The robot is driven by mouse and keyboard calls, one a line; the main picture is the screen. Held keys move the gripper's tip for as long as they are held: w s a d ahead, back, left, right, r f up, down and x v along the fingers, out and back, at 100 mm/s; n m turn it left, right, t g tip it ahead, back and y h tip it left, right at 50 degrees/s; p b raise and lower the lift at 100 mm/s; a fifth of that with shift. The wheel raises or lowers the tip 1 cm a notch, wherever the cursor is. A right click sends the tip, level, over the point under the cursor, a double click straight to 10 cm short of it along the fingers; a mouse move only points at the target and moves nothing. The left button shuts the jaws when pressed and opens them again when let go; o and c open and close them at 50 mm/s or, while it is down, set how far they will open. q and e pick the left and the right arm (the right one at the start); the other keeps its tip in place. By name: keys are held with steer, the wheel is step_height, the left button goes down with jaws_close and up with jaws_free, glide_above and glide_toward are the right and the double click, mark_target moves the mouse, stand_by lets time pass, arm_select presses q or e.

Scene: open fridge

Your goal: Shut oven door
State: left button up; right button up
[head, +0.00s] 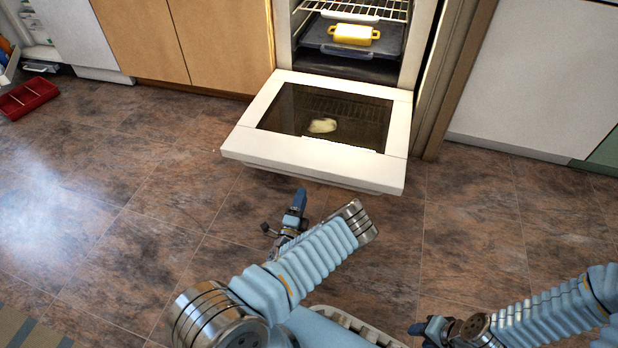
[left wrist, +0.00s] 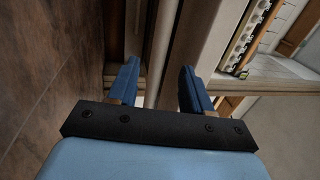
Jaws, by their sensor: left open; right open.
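The oven door (head: 270,148) is folded down, nearly level, with a white frame around a dark glass pane. The oven (head: 360,65) behind it is open, with a wire rack and a yellow dish inside. My left gripper (head: 285,212) is open and empty, low in front of the door's front edge and apart from it in the head view. In the left wrist view my left gripper (left wrist: 160,88) has its two blue fingers spread, with pale edges beyond them.
Wooden cabinets (head: 185,40) stand left of the oven and a white cabinet front (head: 540,80) stands to the right. A red tray (head: 27,97) lies on the floor at the far left, near an open fridge. The tiled floor (head: 140,190) left of the door is clear.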

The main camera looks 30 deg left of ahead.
arm_select(q)
steer(key=b+x, duration=0.1)
steer(key=x, duration=0.8)
steer(key=shift+c, duration=0.3)
jaws_close()
